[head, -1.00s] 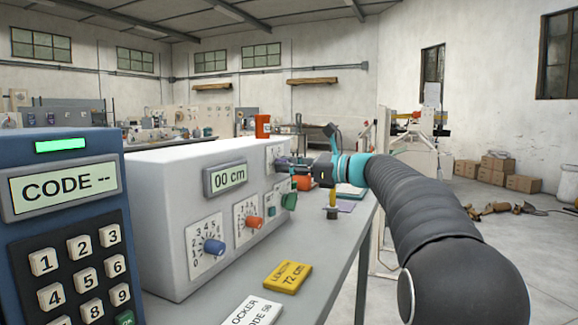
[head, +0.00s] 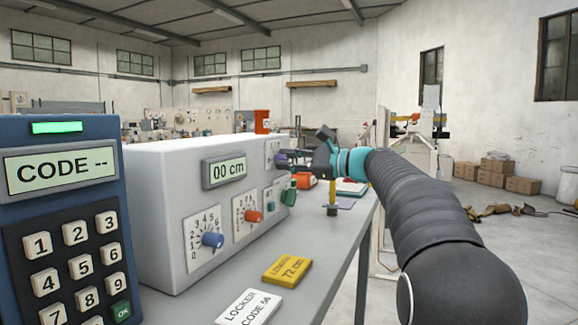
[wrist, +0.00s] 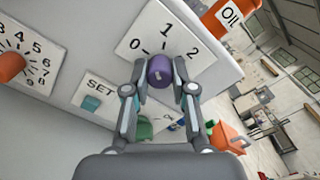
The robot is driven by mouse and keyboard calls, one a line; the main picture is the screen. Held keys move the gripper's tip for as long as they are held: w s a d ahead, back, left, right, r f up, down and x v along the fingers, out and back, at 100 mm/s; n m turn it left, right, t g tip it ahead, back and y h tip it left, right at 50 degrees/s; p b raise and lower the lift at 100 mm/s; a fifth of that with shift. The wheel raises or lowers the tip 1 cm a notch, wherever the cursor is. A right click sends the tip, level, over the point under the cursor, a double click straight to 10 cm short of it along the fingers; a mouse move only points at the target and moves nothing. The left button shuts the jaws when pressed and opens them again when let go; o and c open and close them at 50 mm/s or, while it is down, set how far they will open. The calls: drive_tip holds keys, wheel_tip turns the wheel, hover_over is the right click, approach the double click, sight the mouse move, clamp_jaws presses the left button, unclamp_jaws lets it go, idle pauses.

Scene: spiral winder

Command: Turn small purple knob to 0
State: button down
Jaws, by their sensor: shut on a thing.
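The small purple knob (wrist: 160,71) sits on a white dial plate (wrist: 148,48) marked 0, 1 and 2 in the wrist view. My gripper (wrist: 160,85) has one finger on each side of the knob and is shut on it. A small pale mark shows on the knob's face, but I cannot tell which number it points to. In the head view the purple knob (head: 282,159) is a small patch at the panel's far end, and my gripper (head: 298,161) reaches it from the right.
The white control box (head: 165,220) also carries a blue knob (head: 212,240), an orange knob (head: 253,216), a green knob (head: 289,196) and a display reading 00 cm (head: 226,170). A blue keypad (head: 75,215) stands at left. An orange oil can (wrist: 228,15) is beyond the dial.

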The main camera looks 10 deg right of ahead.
drive_tip(key=n+b, duration=0.3)
drive_tip(key=n, duration=0.3)
drive_tip(key=shift+f, duration=0.1)
drive_tip(key=shift+n, duration=0.3)
idle(0.3)
drive_tip(key=c, duration=1)
unclamp_jaws()
drive_tip(key=shift+a, duration=0.15)
drive_tip(key=shift+o, duration=0.2)
drive_tip(key=v, duration=1.2)
